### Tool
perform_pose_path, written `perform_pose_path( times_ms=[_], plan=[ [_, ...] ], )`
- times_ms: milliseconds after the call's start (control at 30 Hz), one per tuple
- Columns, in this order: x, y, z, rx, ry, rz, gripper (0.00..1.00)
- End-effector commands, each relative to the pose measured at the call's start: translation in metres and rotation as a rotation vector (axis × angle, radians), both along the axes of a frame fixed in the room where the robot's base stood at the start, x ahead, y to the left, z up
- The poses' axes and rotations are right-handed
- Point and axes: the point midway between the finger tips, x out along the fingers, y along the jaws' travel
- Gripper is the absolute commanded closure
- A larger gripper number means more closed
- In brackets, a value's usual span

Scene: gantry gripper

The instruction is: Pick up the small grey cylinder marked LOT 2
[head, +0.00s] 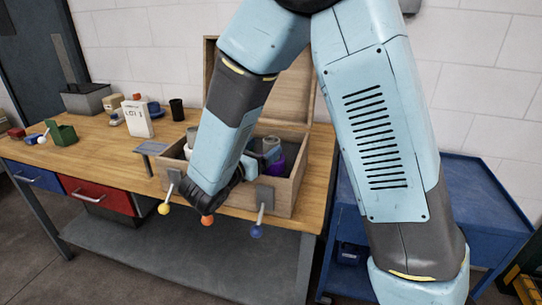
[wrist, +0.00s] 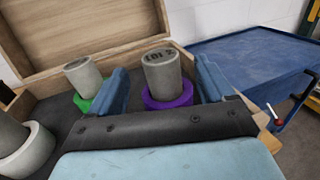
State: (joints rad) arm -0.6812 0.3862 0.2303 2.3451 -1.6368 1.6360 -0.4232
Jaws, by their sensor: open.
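The small grey cylinder marked LOT 2 (wrist: 162,78) stands upright in a purple ring (wrist: 168,98) inside the open wooden box (head: 284,192). The marking shows on its top in the wrist view. My gripper (wrist: 161,67) is open, with one blue finger on each side of this cylinder. In the head view the purple ring (head: 277,164) shows beside my gripper (head: 259,156), and my arm hides much of the box's inside.
A second grey cylinder (wrist: 82,77) stands in a green ring (wrist: 84,101), just left of my left finger. Another grey cylinder (wrist: 10,132) and a pale ring (wrist: 30,150) are farther left. The box's raised lid (wrist: 80,32) stands behind. A blue cart (head: 480,200) is right.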

Motion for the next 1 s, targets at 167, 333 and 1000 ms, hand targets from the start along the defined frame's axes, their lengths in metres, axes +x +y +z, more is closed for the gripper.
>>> perform_pose_path(
  times_ms=[167, 333, 1000],
  plan=[
    [0.016, -0.013, 0.0, 0.001, -0.001, -0.004, 0.18],
    [0.034, -0.026, 0.0, 0.001, -0.001, -0.004, 0.18],
    [0.043, -0.032, 0.0, 0.001, -0.001, 0.0, 0.45]
  ],
)
